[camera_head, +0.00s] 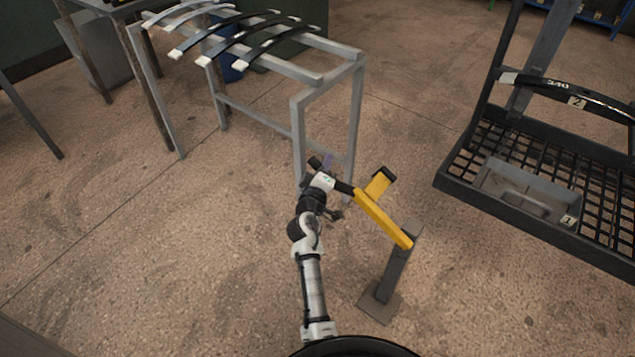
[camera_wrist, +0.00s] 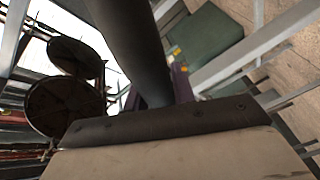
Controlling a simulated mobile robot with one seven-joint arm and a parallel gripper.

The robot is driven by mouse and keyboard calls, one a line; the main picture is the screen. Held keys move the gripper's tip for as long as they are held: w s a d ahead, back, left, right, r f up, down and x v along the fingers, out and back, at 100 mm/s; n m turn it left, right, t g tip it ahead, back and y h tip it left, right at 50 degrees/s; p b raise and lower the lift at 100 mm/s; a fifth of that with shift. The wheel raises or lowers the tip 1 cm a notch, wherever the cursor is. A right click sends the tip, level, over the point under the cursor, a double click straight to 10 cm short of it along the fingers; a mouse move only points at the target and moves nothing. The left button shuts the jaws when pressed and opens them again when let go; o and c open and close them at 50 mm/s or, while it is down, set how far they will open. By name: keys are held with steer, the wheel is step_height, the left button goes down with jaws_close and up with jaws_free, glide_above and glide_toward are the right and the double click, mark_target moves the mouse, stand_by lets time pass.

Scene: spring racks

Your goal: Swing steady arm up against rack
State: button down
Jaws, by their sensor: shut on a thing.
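The steady arm is a yellow bar (camera_head: 384,218) with a short yellow branch and black pad (camera_head: 383,181). Its right end meets the top of a dark post (camera_head: 393,272) standing on the floor. A black handle (camera_head: 345,188) extends from its left end. My gripper (camera_head: 333,184) is shut on that handle; its fingers are hard to make out. In the wrist view a dark round bar (camera_wrist: 135,50), apparently the handle, runs up from the gripper. The grey rack (camera_head: 330,88) stands just behind my gripper. The yellow bar is tilted and apart from both racks.
Several curved black leaf springs (camera_head: 228,35) lie across the grey rack's top. Floor is clear at left and front.

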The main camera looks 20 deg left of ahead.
steer(key=s+d+r+m+t, duration=0.35)
steer(key=d+r+m, duration=0.25)
steer(key=d+r, duration=0.5)
steer(key=s+d+r+m+h+b, duration=0.1)
steer(key=s+d+r+m+h, duration=0.1)
steer(key=d, duration=0.5)
steer(key=s+d+r+m+h+b, duration=0.1)
steer(key=s+d+r+m+h, duration=0.1)
steer(key=d+m, duration=0.5)
steer(key=shift+s+d+r+t+h, duration=0.3)
steer(key=shift+s+r+t+h, duration=0.1)
steer(key=shift+s+r, duration=0.55)
steer(key=shift+w+d, duration=0.1)
steer(key=c, duration=1.2)
jaws_free()
steer(key=shift+d, duration=0.15)
steer(key=shift+o, duration=0.2)
